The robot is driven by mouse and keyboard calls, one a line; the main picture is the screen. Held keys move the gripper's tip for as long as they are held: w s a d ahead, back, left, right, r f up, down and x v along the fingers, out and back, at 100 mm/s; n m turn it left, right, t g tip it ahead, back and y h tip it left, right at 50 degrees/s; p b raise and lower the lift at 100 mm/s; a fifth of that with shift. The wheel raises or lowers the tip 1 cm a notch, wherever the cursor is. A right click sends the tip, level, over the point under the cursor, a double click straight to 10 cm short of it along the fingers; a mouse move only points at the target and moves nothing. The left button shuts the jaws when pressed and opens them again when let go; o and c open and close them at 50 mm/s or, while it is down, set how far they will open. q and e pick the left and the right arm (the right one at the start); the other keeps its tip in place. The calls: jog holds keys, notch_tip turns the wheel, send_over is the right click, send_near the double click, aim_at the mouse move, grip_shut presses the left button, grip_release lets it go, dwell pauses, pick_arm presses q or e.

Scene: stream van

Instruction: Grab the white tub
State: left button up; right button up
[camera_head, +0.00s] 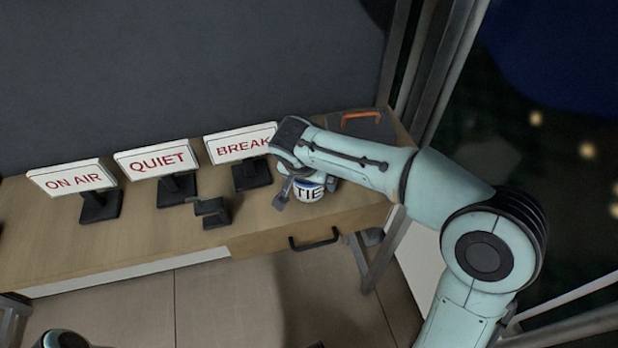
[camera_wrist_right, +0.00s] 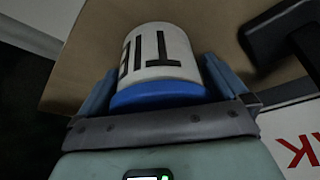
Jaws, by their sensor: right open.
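The white tub (camera_head: 309,193) stands on the wooden desk near its front edge, below the BREAK sign. It has dark letters reading "TIE" and a blue band at its top. My right gripper (camera_head: 303,188) is over it from above, with the jaws open. In the right wrist view the tub (camera_wrist_right: 160,55) lies between the two fingers, its blue end (camera_wrist_right: 158,92) towards the palm. The fingers are on either side of it; I cannot tell whether they touch it. The gripper partly hides the tub in the head view. My left gripper is not in view.
An ON AIR sign (camera_head: 72,178), a QUIET sign (camera_head: 157,161) and a BREAK sign (camera_head: 239,144) stand on the desk (camera_head: 150,232). A small dark bracket (camera_head: 211,211) lies left of the tub. A dark case with an orange handle (camera_head: 361,117) is behind my right arm.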

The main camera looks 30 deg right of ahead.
jog(key=c, duration=0.9)
jog(key=shift+r, duration=0.1)
jog(key=shift+c, duration=0.2)
